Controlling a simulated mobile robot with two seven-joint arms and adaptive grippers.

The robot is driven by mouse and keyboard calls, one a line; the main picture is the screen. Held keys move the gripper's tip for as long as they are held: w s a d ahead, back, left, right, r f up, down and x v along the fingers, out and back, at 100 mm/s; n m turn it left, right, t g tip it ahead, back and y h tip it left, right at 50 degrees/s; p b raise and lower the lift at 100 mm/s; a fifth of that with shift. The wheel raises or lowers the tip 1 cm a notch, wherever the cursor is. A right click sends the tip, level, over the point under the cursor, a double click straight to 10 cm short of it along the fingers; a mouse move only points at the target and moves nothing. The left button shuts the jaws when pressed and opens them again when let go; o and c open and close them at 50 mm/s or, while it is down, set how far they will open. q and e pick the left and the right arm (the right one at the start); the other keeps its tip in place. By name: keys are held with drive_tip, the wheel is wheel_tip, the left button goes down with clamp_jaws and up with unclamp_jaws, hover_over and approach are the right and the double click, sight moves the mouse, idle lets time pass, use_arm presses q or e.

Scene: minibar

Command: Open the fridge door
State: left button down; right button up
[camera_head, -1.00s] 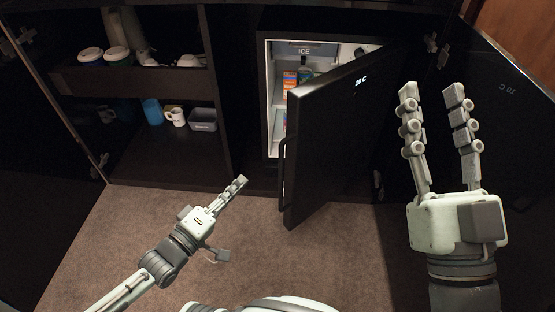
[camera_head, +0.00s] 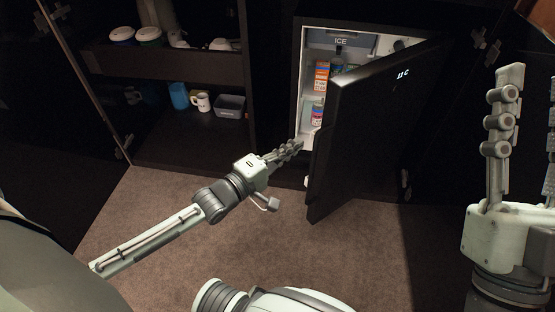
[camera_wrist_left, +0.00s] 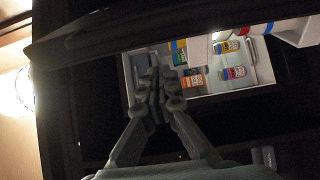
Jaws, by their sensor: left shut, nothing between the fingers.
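The black fridge door (camera_head: 365,130) stands partly open, swung out toward me, with a lit display near its top. Behind it the white fridge interior (camera_head: 311,95) shows, with an ICE compartment and several bottles and cartons. My left gripper (camera_head: 298,145) is shut and empty, at the gap beside the door's free edge. In the left wrist view my left gripper (camera_wrist_left: 155,78) points at the fridge opening, and the dark door (camera_wrist_left: 120,32) crosses above it. I cannot tell whether the fingers touch the door. My right gripper (camera_head: 530,75) is open at the right edge, partly cut off.
An open cabinet at left holds mugs (camera_head: 201,101), a blue cup (camera_head: 179,95) and a grey bin (camera_head: 230,106). Brown carpet (camera_head: 250,245) lies clear in front. A dark panel stands behind my right gripper.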

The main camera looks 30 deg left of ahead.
use_arm(q)
drive_tip(key=s+d, duration=0.2)
drive_tip(key=d, duration=0.1)
drive_tip(key=shift+s+d, duration=0.1)
drive_tip(key=shift+s, duration=0.05)
use_arm(e)
drive_tip(key=shift+s+d+r+t, duration=0.15)
drive_tip(key=shift+s+r+t, duration=0.05)
drive_tip(key=shift+s+t, duration=0.1)
